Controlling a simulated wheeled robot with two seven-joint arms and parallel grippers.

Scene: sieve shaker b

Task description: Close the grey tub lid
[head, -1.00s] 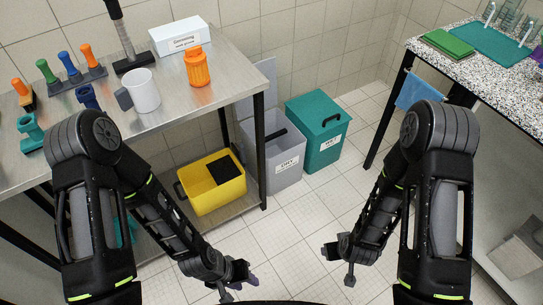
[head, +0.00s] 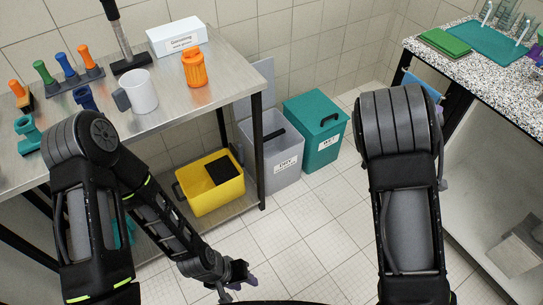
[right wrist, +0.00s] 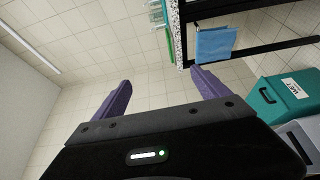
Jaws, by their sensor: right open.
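The grey tub (head: 274,152) stands on the floor beside the metal table, with a label on its front. Its grey lid (head: 257,88) stands raised at the back, so the tub is open; a dark bar shows inside its opening. In the right wrist view part of the grey tub (right wrist: 301,135) shows at the lower right edge. My left gripper (head: 243,279) is low at the bottom centre, in front of the tub and apart from it; its jaws are too small to judge. My right gripper (right wrist: 158,92) is open and empty, its purple fingers spread; the arm hides it in the head view.
A closed teal tub (head: 318,130) stands right of the grey tub. A yellow tub (head: 212,193) sits on the low shelf at left. The metal table (head: 180,104) with its black leg borders the grey tub. A blue cloth (right wrist: 214,44) hangs from the speckled counter. The floor in front is clear.

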